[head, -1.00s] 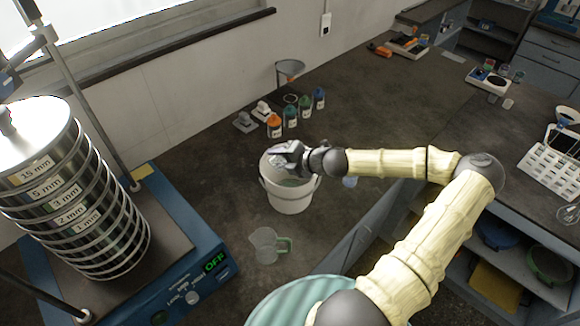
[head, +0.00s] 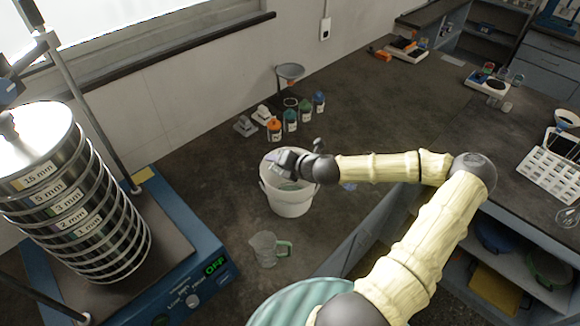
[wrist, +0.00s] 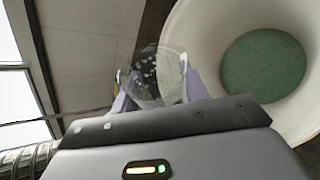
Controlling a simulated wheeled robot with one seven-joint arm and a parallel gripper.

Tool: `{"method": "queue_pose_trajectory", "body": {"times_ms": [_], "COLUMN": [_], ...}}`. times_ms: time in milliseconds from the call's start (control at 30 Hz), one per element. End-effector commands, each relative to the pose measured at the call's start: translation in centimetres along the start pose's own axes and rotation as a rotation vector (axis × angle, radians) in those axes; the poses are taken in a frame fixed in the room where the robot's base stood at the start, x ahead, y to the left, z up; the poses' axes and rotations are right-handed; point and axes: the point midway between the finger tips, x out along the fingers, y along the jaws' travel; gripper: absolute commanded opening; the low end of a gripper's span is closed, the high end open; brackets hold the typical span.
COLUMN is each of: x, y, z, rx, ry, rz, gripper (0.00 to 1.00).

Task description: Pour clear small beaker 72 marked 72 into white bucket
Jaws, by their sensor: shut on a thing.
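The white bucket (head: 289,199) stands on the dark bench top in the middle of the head view. In the wrist view the bucket (wrist: 195,50) fills the right side, with a green surface at its bottom. My gripper (head: 284,159) is over the bucket's mouth. In the wrist view my gripper (wrist: 155,90) is shut on a clear small beaker (wrist: 158,72). The beaker looks tilted, with whitish drops or specks on its wall. Its marking cannot be read, and in the head view it is mostly hidden by the gripper.
A clear jug with a green handle (head: 267,249) stands in front of the bucket. Several small bottles (head: 291,120) and a funnel stand (head: 290,74) are behind it. The sieve shaker (head: 75,200) is at left. Open bench lies to the right and back.

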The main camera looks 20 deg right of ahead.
Motion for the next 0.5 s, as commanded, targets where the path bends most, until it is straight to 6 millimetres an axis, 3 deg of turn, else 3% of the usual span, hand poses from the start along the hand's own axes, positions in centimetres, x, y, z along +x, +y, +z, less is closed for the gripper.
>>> {"method": "queue_pose_trajectory", "body": {"times_ms": [333, 500], "x": [0.8, 0.4], "y": [-0.8, 0.3], "z": [-1.0, -1.3], "rx": [-0.214, -0.298], "ry": [-0.093, -0.130], "rz": [-0.086, -0.121], "gripper": [0.20, 0.20]}}
